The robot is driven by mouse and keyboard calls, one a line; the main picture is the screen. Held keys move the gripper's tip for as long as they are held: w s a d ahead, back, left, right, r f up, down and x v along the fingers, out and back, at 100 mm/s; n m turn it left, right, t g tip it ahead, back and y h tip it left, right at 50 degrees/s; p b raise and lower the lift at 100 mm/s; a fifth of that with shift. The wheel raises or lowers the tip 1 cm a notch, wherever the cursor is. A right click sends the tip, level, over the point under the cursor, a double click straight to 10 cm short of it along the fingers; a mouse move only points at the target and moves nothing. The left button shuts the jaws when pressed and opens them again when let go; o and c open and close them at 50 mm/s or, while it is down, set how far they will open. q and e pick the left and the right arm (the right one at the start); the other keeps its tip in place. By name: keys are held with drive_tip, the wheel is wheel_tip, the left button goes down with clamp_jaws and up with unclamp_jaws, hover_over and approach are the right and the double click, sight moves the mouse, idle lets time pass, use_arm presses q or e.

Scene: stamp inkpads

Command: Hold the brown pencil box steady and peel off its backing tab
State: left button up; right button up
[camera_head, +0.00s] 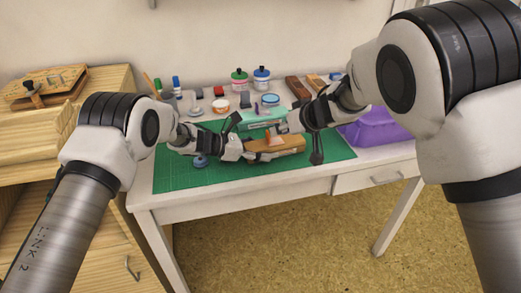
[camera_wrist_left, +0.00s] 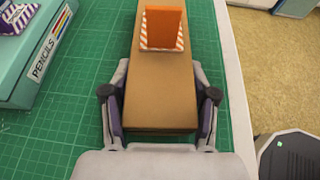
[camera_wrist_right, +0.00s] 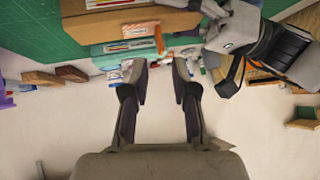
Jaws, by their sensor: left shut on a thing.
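The brown pencil box (camera_head: 290,144) lies on the green cutting mat (camera_head: 190,179). It also shows in the left wrist view (camera_wrist_left: 160,85) and at the top of the right wrist view (camera_wrist_right: 115,24). My left gripper (camera_wrist_left: 160,105) is shut on one end of it, a finger on each long side. An orange tab (camera_wrist_left: 166,27) stands up from a striped strip on the box's top, beyond the left fingers. In the right wrist view the tab (camera_wrist_right: 159,39) is just ahead of my right gripper (camera_wrist_right: 159,72), whose fingers are open and empty.
A teal box (camera_wrist_left: 38,55) marked PENCILS lies beside the brown box. Ink bottles (camera_head: 261,78), stamps and small pots stand at the table's back. A purple bin (camera_head: 370,127) is at the right. The mat's front left is mostly clear.

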sight(268, 137)
drive_tip(key=x, duration=0.7)
drive_tip(key=shift+w+d+f, duration=0.1)
drive_tip(key=shift+w+f, duration=0.25)
clamp_jaws()
drive_tip(key=shift+s, duration=0.1)
